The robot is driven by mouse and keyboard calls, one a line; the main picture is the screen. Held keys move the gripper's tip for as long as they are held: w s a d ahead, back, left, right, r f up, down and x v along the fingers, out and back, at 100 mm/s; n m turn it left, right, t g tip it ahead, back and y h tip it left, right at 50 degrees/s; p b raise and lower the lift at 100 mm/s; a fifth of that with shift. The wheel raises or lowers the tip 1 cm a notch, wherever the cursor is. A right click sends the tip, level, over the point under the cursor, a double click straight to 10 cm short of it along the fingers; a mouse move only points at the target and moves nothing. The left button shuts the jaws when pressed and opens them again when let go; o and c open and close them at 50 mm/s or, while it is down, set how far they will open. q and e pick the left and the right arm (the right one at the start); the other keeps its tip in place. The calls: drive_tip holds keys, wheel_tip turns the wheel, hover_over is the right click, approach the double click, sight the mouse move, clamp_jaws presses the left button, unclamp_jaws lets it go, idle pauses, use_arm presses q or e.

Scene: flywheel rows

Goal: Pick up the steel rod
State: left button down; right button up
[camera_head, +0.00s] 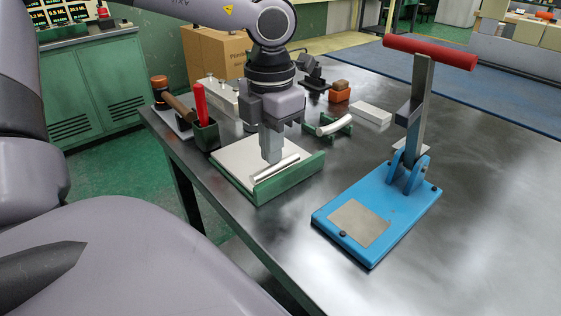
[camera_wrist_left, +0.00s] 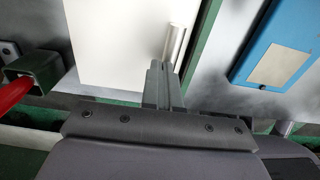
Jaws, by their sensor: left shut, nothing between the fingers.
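The steel rod (camera_head: 277,169) is a short shiny cylinder. It lies on a white-surfaced tray (camera_head: 236,157), along the green rail at the tray's front right edge. My left gripper (camera_head: 271,158) points down right at the rod, with its fingers closed and nothing between them. In the left wrist view the rod (camera_wrist_left: 175,43) runs up from beside the fingertips (camera_wrist_left: 159,68), and its lower end is partly hidden by them. I cannot tell whether the fingers touch it. My right gripper is not in view.
A blue-based lever press (camera_head: 325,222) with a red handle stands to the right. A green holder (camera_head: 206,136) with a red-handled tool is left of the tray. A green cradle (camera_head: 340,130) with a curved piece and a pale block (camera_head: 371,114) lie behind. The right tabletop is clear.

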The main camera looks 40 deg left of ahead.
use_arm(q)
drive_tip(key=shift+w+a, duration=0.2)
drive_tip(key=shift+a, duration=2.25)
drive_tip(key=shift+r+p, duration=0.1)
drive_tip(key=shift+p, duration=0.2)
wheel_tip(320, 180, up, 8)
drive_tip(key=p, duration=0.5)
